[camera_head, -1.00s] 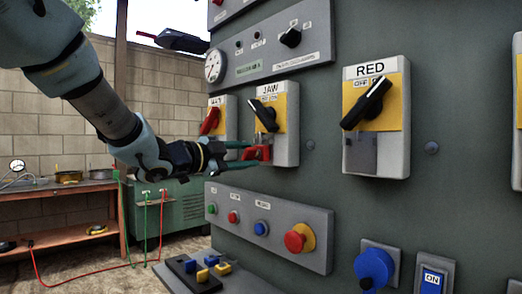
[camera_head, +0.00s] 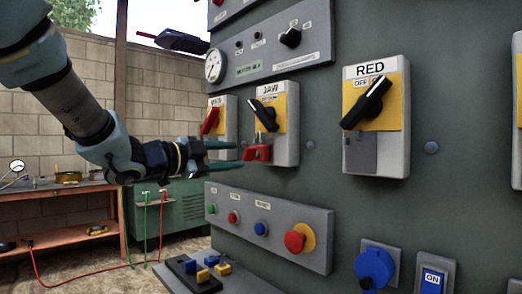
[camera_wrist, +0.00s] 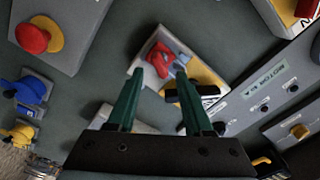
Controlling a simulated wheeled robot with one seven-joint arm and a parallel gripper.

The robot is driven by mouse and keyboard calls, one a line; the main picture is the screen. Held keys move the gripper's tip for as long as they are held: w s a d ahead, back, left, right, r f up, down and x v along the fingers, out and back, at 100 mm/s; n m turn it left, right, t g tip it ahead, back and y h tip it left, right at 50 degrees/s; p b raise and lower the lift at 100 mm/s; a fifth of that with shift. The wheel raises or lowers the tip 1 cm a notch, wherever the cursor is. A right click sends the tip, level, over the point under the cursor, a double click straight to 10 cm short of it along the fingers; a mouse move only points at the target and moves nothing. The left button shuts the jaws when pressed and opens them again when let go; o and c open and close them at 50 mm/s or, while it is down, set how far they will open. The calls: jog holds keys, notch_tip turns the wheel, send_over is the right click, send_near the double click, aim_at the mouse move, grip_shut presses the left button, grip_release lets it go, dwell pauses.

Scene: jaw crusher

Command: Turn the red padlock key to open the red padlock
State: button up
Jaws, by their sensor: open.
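The red padlock (camera_head: 257,152) hangs at the lower part of the JAW switch box (camera_head: 284,150), below its black handle (camera_head: 263,115). In the wrist view the red padlock (camera_wrist: 158,64) shows ahead, between and beyond the fingertips. The red key is too small to tell apart from the padlock. My gripper (camera_head: 236,155) is open, its two green fingers apart, just left of the padlock and level with it. In the wrist view my gripper (camera_wrist: 160,75) has nothing between its fingers.
A RED switch box (camera_head: 376,130) stands to the right, and a box with a red handle (camera_head: 210,121) to the left. A button panel (camera_head: 268,228) juts out below. A gauge panel (camera_head: 270,55) is above.

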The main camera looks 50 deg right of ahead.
jog(key=shift+a, duration=1.5)
jog(key=shift+w, duration=0.1)
jog(key=w+a+f+n+t+y+p, duration=0.3)
jog(key=w+a+n+t, duration=0.5)
jog(key=w, duration=0.4)
jog(key=w+a+f+n+t+y+p, duration=0.1)
jog(key=w+a+f+n+y, duration=0.2)
jog(key=a, duration=0.4)
jog(key=w+a+f+n+y+p, duration=0.2)
jog(key=a+f+n+y, duration=0.15)
jog(key=a, duration=0.25)
jog(key=w+a+f+n+t+y+p, duration=0.1)
jog(key=w+a+f+n+y, duration=0.2)
jog(key=a, duration=0.4)
jog(key=s+a+f+n+g+y+p, duration=0.2)
jog(key=s+a+f+n+g, duration=0.1)
jog(key=s+a, duration=0.5)
jog(key=s+a+f+n+g+y+p, duration=0.2)
jog(key=s+a+f+n+g+y, duration=0.1)
jog(key=s+a+n, duration=0.5)
notch_tip(320, 180, down, 2)
jog(key=shift+s+a+g, duration=0.2)
jog(key=shift+a+g, duration=0.4)
jog(key=shift+g, duration=0.1)
